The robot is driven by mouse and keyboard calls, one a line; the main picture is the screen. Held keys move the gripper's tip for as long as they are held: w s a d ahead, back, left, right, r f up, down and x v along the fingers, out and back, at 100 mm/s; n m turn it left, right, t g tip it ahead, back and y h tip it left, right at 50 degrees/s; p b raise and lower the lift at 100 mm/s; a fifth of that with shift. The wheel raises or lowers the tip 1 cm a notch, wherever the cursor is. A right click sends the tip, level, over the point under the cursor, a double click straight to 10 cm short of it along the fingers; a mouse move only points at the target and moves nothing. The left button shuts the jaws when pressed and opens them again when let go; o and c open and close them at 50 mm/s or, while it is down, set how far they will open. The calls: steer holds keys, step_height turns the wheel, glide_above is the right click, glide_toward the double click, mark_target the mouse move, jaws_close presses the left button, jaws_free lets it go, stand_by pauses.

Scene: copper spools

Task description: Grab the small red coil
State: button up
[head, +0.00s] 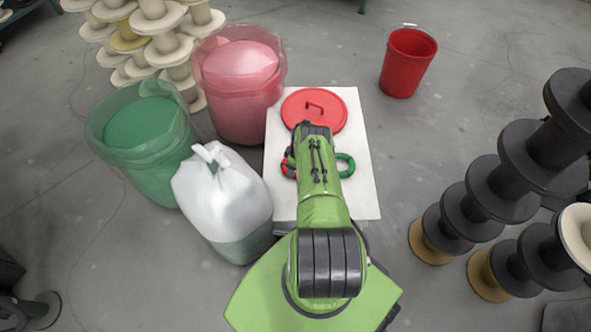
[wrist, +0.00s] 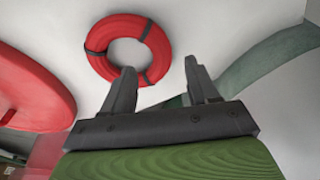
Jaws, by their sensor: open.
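The small red coil (wrist: 122,24) is a ring with dark bands, lying flat on a white surface in the wrist view. In the head view only a sliver of it (head: 286,168) shows left of my arm, which hides the rest. My gripper (wrist: 159,68) is open, with nothing between its fingers. The coil lies ahead of the fingertips and a little left; the left fingertip overlaps its lower rim in the picture. I cannot tell whether they touch. In the head view my arm hides most of the gripper.
A green coil (head: 346,166) lies right of my arm on the white table (head: 362,200). A red lid (head: 330,118) lies at its far end. Pink (head: 240,105), green (head: 150,165) and white (head: 222,195) bagged containers crowd the left. A red bucket (head: 406,65) and dark spools (head: 465,210) stand right.

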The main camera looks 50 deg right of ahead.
steer(key=f+b, duration=0.1)
steer(key=f, duration=0.1)
steer(key=f+b, duration=0.2)
steer(key=f, duration=0.1)
steer(key=shift+w+a+f+b, duration=0.2)
steer(key=shift+w+f+b, duration=0.15)
steer(key=shift+w+b, duration=0.05)
steer(key=shift+r, duration=0.1)
jaws_close()
